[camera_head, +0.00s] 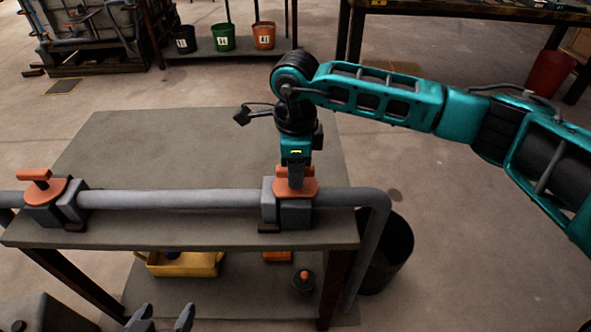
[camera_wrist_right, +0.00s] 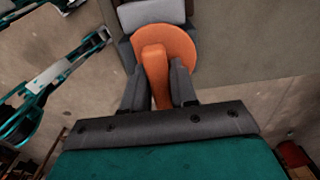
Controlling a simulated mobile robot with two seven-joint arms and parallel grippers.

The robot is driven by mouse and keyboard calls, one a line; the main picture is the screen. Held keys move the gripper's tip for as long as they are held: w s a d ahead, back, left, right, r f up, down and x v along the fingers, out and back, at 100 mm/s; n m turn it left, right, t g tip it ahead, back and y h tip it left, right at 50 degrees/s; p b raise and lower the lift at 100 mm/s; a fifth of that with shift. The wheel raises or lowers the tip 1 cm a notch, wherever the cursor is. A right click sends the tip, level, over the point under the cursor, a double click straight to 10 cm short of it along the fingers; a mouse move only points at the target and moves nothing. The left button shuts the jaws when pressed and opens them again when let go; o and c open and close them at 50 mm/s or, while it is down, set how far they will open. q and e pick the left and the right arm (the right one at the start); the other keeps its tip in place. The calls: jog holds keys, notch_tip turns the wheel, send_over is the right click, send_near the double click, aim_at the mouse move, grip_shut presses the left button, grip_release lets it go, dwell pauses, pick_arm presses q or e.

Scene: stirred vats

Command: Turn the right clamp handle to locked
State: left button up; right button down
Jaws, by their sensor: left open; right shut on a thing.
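The right clamp (camera_head: 288,211) is a grey block around the pipe with an orange disc and handle on top. My right gripper (camera_head: 296,178) comes down on it from above and is shut on the orange handle (camera_wrist_right: 154,68), which shows between the two dark fingers in the right wrist view. The orange disc (camera_wrist_right: 181,46) lies under the handle. The arm partly hides the handle in the head view. The left clamp (camera_head: 55,205) has a similar orange handle (camera_head: 36,176). My left gripper (camera_head: 160,318) is open and empty at the bottom edge, low and away from the clamps.
A grey pipe (camera_head: 170,199) runs along the front of the table (camera_head: 200,140) and bends down at the right. A yellow bin (camera_head: 185,265) sits on the lower shelf. A dark bucket (camera_head: 390,250) stands at the right. The table's back is clear.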

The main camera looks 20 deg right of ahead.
dwell(0.4)
jog(key=c, duration=1)
grip_release()
jog(key=shift+r, duration=0.1)
notch_tip(320, 180, up, 13)
jog(key=shift+f+p, duration=0.1)
jog(key=shift+p, duration=0.65)
jog(key=shift+a, duration=0.1)
